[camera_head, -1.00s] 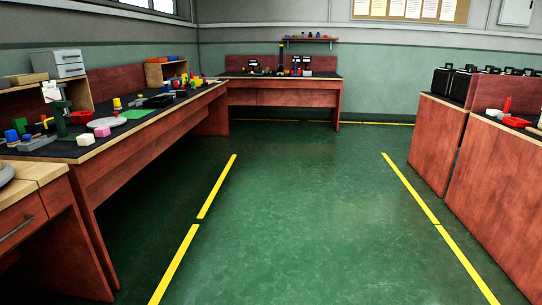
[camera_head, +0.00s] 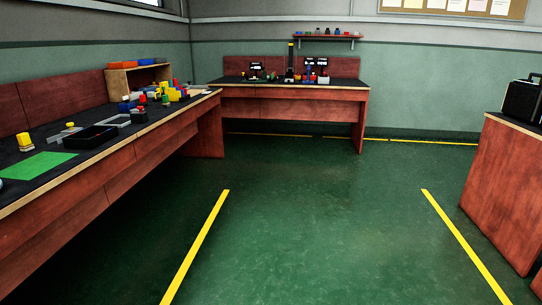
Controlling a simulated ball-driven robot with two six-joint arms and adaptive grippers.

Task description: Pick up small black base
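Neither of my grippers is in view. I cannot tell for certain which thing is the small black base. A small dark piece (camera_head: 139,115) stands on the left workbench (camera_head: 110,168), near its front edge. A larger shallow black tray (camera_head: 91,137) lies closer on the same bench. Dark objects also stand on the far workbench (camera_head: 295,92), among them a tall black post (camera_head: 291,60) with a yellow top; their bases are too small to make out.
A green mat (camera_head: 38,164), a yellow piece (camera_head: 25,141), a grey frame (camera_head: 118,120) and several coloured blocks (camera_head: 178,93) lie on the left bench. A cabinet (camera_head: 508,190) with a black case stands at right. The green floor (camera_head: 325,220) between is clear.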

